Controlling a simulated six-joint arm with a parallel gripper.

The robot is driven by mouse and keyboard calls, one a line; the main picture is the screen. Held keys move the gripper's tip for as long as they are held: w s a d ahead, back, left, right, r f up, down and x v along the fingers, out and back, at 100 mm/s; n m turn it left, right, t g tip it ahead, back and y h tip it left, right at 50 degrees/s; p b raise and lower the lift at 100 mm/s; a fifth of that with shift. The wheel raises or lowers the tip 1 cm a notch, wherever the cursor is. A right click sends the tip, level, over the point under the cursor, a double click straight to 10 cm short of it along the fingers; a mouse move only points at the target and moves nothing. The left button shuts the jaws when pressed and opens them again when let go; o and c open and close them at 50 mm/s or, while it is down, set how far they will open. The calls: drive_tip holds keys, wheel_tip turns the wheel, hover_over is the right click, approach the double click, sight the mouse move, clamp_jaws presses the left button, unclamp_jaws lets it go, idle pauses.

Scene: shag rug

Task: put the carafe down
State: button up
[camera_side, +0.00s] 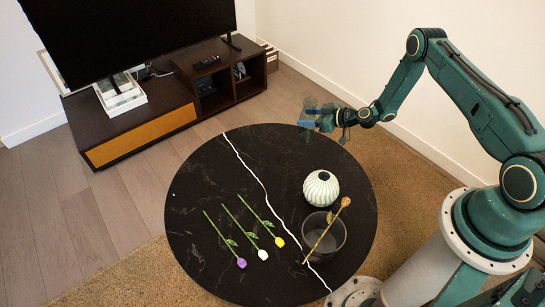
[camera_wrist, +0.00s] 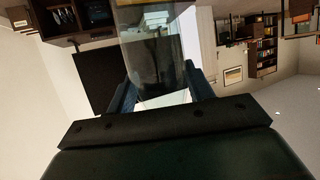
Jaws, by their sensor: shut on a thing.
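My gripper (camera_side: 314,119) is at the far right rim of the round black table (camera_side: 215,175) in the side view. It is shut on a clear glass carafe (camera_side: 308,105), which is small and faint there. In the wrist view the carafe (camera_wrist: 155,45) is see-through and sits between the two blue fingers of my gripper (camera_wrist: 158,88). Its upper part runs out of the top of that picture. The carafe appears to be held in the air; its exact height and tilt are hard to tell.
A pale ribbed vase (camera_side: 321,188) and a dark see-through bowl (camera_side: 324,240), with an orange flower (camera_side: 327,230) across it, stand on the table's right. Purple (camera_side: 226,238), white (camera_side: 246,232) and yellow (camera_side: 262,222) tulips lie at the front. The table's far left is clear.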

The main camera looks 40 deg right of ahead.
wheel_tip(320, 180, down, 12)
idle(0.6)
drive_tip(key=shift+f, duration=1.7)
drive_tip(key=o, duration=1.4)
drive_tip(key=shift+f, duration=0.2)
drive_tip(key=shift+r, duration=0.2)
drive_tip(key=shift+v, duration=6)
drive_tip(key=shift+a, duration=0.1)
